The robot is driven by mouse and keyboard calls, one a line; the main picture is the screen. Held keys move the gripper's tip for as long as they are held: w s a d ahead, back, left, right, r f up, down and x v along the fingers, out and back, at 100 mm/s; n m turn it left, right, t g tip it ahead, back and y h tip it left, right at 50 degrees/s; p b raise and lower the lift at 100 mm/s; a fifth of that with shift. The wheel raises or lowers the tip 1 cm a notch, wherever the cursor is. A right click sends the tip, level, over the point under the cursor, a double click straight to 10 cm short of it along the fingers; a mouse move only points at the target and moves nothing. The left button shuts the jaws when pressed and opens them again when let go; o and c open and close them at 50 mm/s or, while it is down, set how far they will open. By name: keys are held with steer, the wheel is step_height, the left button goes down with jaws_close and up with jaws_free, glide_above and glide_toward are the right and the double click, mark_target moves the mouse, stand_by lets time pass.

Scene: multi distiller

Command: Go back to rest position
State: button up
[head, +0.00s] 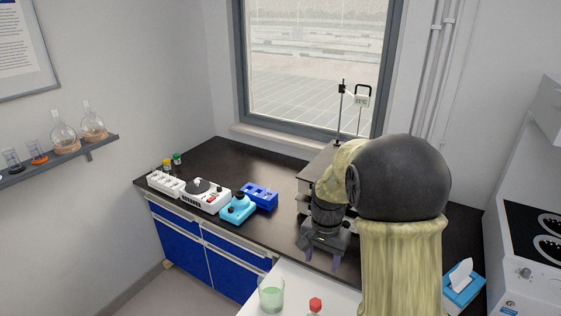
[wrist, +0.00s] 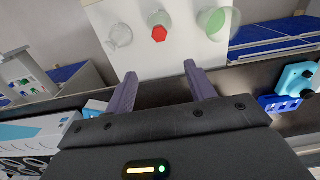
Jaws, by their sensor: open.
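My gripper (head: 323,262) hangs from my arm over the front edge of the dark counter, near the white table. In the wrist view my gripper (wrist: 158,83) has its two purple fingers apart, with nothing between them. On the white table, past the fingers in the wrist view, are a clear glass vessel (wrist: 118,34), a red-capped bottle (wrist: 159,33) and a beaker of green liquid (wrist: 214,22). In the head view the green beaker (head: 271,293) and red cap (head: 316,304) show at the bottom. My arm hides part of the counter.
The dark counter (head: 222,152) carries a white round-topped device (head: 205,194), a light-blue device (head: 238,208) and a blue rack (head: 260,195). A metal stand (head: 341,110) rises behind my arm. A blue tissue box (head: 462,285) sits at right, near a white stove unit (head: 530,240).

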steer(key=s+n+t, duration=0.2)
steer(key=s+n, duration=0.5)
steer(key=s, duration=0.7)
steer(key=shift+s+a+r+t, duration=0.15)
steer(key=shift+s+a+t, duration=0.15)
steer(key=shift+s, duration=0.1)
